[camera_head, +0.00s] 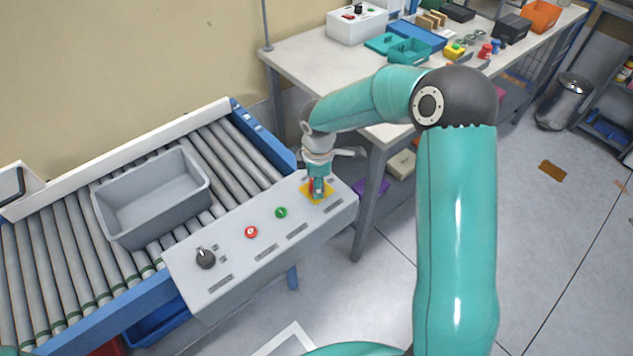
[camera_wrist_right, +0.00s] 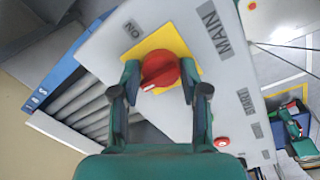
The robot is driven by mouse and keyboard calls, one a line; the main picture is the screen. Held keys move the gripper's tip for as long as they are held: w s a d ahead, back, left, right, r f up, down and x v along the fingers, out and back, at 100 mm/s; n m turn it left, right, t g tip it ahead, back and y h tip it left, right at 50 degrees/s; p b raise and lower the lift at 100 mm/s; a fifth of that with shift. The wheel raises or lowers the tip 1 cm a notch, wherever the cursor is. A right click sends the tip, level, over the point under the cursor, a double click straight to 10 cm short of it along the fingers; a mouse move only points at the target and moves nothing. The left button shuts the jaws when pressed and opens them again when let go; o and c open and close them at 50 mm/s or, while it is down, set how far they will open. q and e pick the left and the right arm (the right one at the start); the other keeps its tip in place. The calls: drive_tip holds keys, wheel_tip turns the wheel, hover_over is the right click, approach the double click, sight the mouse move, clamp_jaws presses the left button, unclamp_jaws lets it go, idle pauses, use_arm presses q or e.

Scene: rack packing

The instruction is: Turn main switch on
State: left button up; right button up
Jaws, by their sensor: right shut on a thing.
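The main switch is a red rotary knob (camera_wrist_right: 160,70) on a yellow square plate (camera_head: 328,187), at the right end of the grey control panel (camera_head: 225,272). In the right wrist view the labels "ON" and "MAIN" are beside the plate. A small white mark shows at the knob's lower left edge. My right gripper (camera_head: 317,187) points down at the knob. In the right wrist view its two fingers (camera_wrist_right: 160,80) are on either side of the knob, shut on it. In the head view the gripper hides most of the knob. My left gripper is not in view.
The panel also has a green button (camera_head: 281,212), a red button (camera_head: 251,232) and a black selector knob (camera_head: 205,258). A grey bin (camera_head: 150,196) sits on the roller conveyor (camera_head: 45,285) behind it. A workbench (camera_head: 310,50) with boxes and parts stands at the back.

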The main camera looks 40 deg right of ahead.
drive_tip(key=shift+s+f, duration=0.1)
drive_tip(key=m+b, duration=0.3)
drive_tip(key=shift+a+f, duration=0.1)
drive_tip(key=shift+f, duration=0.1)
drive_tip(key=m+b, duration=0.2)
drive_tip(key=m, duration=0.2)
drive_tip(key=shift+m+g+b, duration=0.3)
drive_tip(key=shift+b, duration=0.1)
drive_tip(key=m+b, duration=0.2)
drive_tip(key=m, duration=0.3)
drive_tip(key=shift+a+r+g, duration=0.1)
drive_tip(key=shift+a+g, duration=0.05)
drive_tip(key=shift+g, duration=0.15)
drive_tip(key=m, duration=0.5)
drive_tip(key=shift+b, duration=0.35)
drive_tip(key=shift+m, duration=0.3)
drive_tip(key=shift+r, duration=0.1)
drive_tip(key=o, duration=1.1)
drive_tip(key=shift+w, duration=0.25)
